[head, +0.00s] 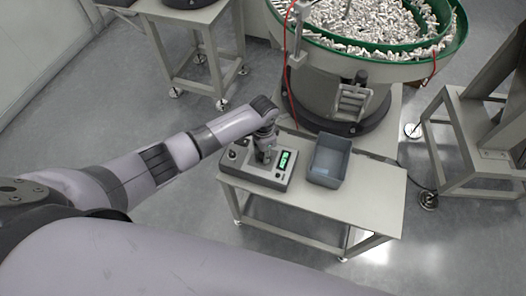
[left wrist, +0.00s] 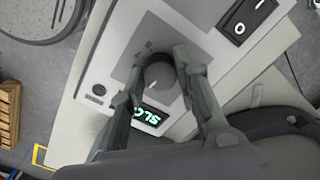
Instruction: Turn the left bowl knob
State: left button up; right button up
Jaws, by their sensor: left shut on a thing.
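The bowl knob (left wrist: 157,76) is a dark round dial on a light panel of the control box (left wrist: 112,62). My left gripper (left wrist: 161,62) has one finger on each side of the knob and is shut on it. A green lit display (left wrist: 147,116) is beside the knob, partly covered by a finger. In the head view the left gripper (head: 265,152) points down onto the control box (head: 252,175), with its display (head: 284,160) to the right. The gripper hides the knob there. My right gripper is not in view.
A blue-grey open bin (head: 329,162) stands right of the control box on the small table (head: 375,192). Behind is the green-rimmed feeder bowl (head: 375,62) full of small white parts. Another metal stand (head: 470,140) is at the right.

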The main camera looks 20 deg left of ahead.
aim_at(263, 154)
pick_arm(q)
jog(key=m, duration=0.5)
jog(key=shift+p, duration=0.35)
jog(key=shift+m, duration=2.4)
jog(key=o, duration=1.2)
jog(key=shift+c, duration=0.2)
notch_tip(263, 154, up, 12)
